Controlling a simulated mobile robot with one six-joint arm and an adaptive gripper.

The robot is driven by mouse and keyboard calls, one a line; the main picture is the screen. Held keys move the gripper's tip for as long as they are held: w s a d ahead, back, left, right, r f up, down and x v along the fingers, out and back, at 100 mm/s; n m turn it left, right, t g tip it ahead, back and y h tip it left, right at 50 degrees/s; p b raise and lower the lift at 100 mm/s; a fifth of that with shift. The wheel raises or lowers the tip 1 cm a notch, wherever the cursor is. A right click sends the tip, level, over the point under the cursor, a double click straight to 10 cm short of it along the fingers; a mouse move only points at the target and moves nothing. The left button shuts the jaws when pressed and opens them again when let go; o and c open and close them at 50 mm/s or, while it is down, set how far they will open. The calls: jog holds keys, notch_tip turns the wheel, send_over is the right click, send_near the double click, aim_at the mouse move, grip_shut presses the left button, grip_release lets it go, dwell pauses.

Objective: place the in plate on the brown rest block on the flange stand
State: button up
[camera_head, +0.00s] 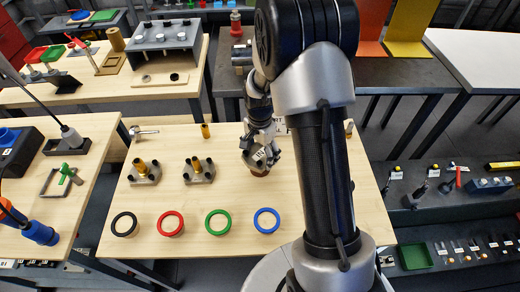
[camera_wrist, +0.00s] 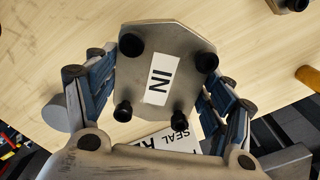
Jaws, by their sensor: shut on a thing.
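My gripper (camera_head: 262,150) is over the middle of the light wooden table and is shut on the in plate. In the wrist view the in plate (camera_wrist: 185,98) is a grey metal plate with a white "IN" label and several black knobs. My gripper (camera_wrist: 162,75) has its blue-grey fingers on both sides of it. In the head view the plate (camera_head: 259,157) shows in part, with a small brown block (camera_head: 259,172) just below it. I cannot tell whether plate and block touch. The flange stand is not clearly visible behind my gripper and arm.
Black, red, green and blue rings (camera_head: 267,220) lie along the table's front. My arm hides the table's right part.

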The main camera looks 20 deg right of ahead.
aim_at(260, 154)
notch_tip(260, 154, down, 3)
jog(key=shift+w+f+b, duration=0.1)
jog(key=shift+b, duration=0.35)
jog(key=o, duration=1.4)
